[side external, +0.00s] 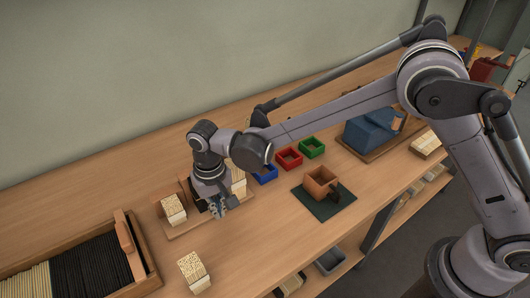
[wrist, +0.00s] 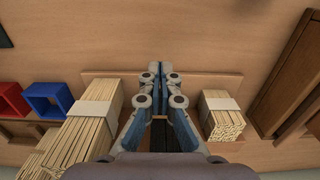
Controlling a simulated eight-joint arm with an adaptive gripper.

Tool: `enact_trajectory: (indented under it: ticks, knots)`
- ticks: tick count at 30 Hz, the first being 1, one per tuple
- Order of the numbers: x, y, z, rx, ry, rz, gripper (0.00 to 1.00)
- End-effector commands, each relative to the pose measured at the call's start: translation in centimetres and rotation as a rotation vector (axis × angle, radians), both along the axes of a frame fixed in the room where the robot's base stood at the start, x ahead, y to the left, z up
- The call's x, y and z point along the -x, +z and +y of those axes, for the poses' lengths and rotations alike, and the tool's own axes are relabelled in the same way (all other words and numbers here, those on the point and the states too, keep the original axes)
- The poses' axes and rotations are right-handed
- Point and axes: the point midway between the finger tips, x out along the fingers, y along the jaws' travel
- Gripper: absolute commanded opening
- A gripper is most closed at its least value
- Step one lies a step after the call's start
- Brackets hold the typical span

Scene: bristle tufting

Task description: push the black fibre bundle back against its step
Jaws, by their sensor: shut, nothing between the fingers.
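My gripper (side external: 218,210) is shut, its fingertips together with nothing between them. In the wrist view the gripper (wrist: 160,70) points over a wooden board (wrist: 200,80). The black fibre bundle (wrist: 159,135) shows only as a dark patch between the finger links; its ends and any gap to its step are hidden. In the side view a small dark part of the bundle (side external: 194,191) shows behind my gripper. Pale banded bundles stand on either side, one at left (wrist: 95,108) and one at right (wrist: 220,115). I cannot tell whether the fingertips touch the black bundle.
A pale bundle (side external: 194,271) stands on the bench in front of the board. A wooden crate (side external: 140,262) of black and pale fibres is at left. Blue (side external: 265,173), red (side external: 289,158) and green (side external: 312,147) bins and a brown box (side external: 320,185) stand at right.

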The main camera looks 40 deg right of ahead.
Motion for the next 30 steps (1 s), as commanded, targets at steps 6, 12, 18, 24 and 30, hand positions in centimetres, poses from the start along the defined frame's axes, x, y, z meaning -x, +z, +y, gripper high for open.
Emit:
enact_trajectory:
  ticks: [6,12,18,24,30]
  knots:
    - [0.1,3.9,0.0,0.000,0.000,0.000,0.00]
    - [0.1,7.5,0.0,0.000,0.000,0.000,0.00]
    - [0.0,9.5,0.0,0.000,0.000,0.000,0.00]
    - [-0.3,10.1,0.9,0.000,-0.085,0.000,0.00]
    - [-1.3,10.2,3.7,0.000,-0.407,0.000,0.00]
